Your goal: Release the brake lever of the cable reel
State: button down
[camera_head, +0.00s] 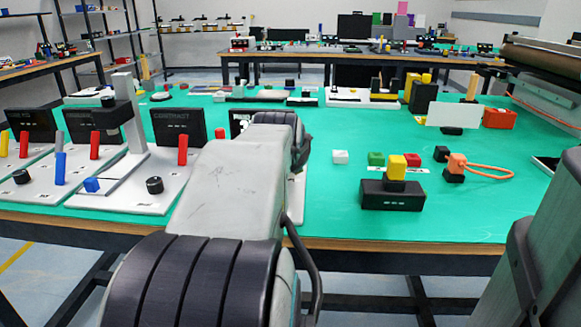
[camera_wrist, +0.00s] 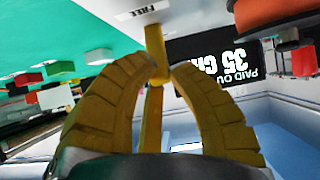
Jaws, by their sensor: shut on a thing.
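In the wrist view, my gripper (camera_wrist: 160,73) has its two yellow fingers closed around a yellow lever (camera_wrist: 154,42), the brake lever by its place beside the reel. The lever's end sticks out past the fingertips, near a white label reading FREE (camera_wrist: 141,10). An orange reel (camera_wrist: 275,14) shows at the upper right, cut off by the frame.
Left of my arm stand white panels (camera_head: 128,188) with red and blue levers and dark displays, one reading CONTRACT (camera_head: 177,126). To the right are a black box (camera_head: 392,196), small coloured blocks and an orange loop (camera_head: 488,172). The green tabletop (camera_head: 325,213) between is clear.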

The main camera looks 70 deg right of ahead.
jog(key=shift+s+a+f+b, duration=0.1)
jog(key=shift+a+f+b, duration=0.2)
jog(key=shift+f+b, duration=0.2)
jog(key=c, duration=1.1)
grip_release()
jog(key=shift+c, duration=0.2)
jog(key=shift+r, duration=0.1)
jog(key=shift+s+a+r, duration=0.15)
jog(key=shift+a+r, duration=0.2)
jog(key=v, duration=1.1)
jog(key=shift+a+f, duration=0.15)
jog(key=shift+f, duration=0.1)
